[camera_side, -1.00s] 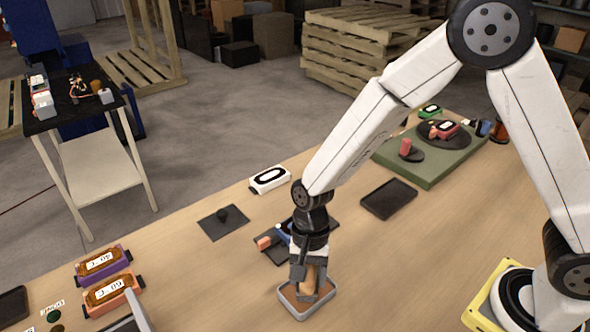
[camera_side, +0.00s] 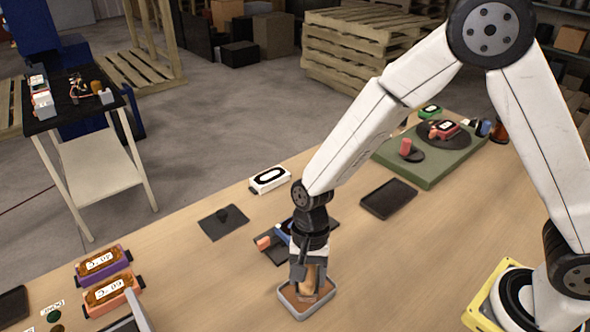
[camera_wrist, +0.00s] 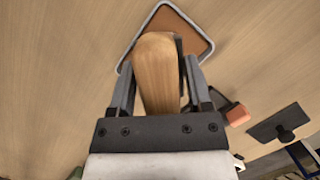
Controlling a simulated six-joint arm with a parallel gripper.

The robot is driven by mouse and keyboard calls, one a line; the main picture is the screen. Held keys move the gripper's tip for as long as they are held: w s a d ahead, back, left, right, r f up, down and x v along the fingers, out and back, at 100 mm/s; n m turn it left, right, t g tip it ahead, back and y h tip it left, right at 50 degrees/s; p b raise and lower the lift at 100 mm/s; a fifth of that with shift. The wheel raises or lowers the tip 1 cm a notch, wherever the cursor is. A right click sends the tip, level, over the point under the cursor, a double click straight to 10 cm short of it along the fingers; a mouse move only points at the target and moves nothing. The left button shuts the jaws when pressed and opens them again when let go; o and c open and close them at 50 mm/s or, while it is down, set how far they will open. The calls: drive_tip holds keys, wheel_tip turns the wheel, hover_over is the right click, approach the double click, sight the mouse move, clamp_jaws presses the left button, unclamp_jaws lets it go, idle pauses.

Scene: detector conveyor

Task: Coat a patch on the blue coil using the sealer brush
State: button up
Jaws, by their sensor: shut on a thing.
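My gripper (camera_side: 309,268) is shut on the wooden handle of the sealer brush (camera_side: 313,277). It holds the brush upright over a grey-rimmed tray (camera_side: 283,302) with a brown inside. In the wrist view the brush handle (camera_wrist: 157,75) sits between my fingers, with the tray (camera_wrist: 206,48) beyond it. The brush's lower end is at or in the tray; its bristles are hidden, so contact cannot be told. No coil that is clearly blue can be made out; a small blue part (camera_side: 283,231) shows on the dark mat behind my gripper.
A white coil-like unit (camera_side: 270,180) lies at the back edge. Purple (camera_side: 103,263) and orange (camera_side: 113,293) units lie at the left. A green board (camera_side: 430,172) with a black disc and a red unit stands at the right. A black tray (camera_side: 388,199) is empty.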

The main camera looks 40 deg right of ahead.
idle(0.3)
drive_tip(key=shift+r, duration=3.5)
drive_tip(key=w+d+n+h, duration=0.1)
drive_tip(key=w+d+n, duration=0.2)
drive_tip(key=d, duration=0.6)
drive_tip(key=w+d+n+h, duration=0.1)
drive_tip(key=w+d+n, duration=0.3)
drive_tip(key=d, duration=0.5)
drive_tip(key=shift+d+f+n+g, duration=0.2)
drive_tip(key=shift+f+n+g, duration=0.2)
drive_tip(key=shift+n, duration=0.6)
drive_tip(key=shift+a, duration=0.1)
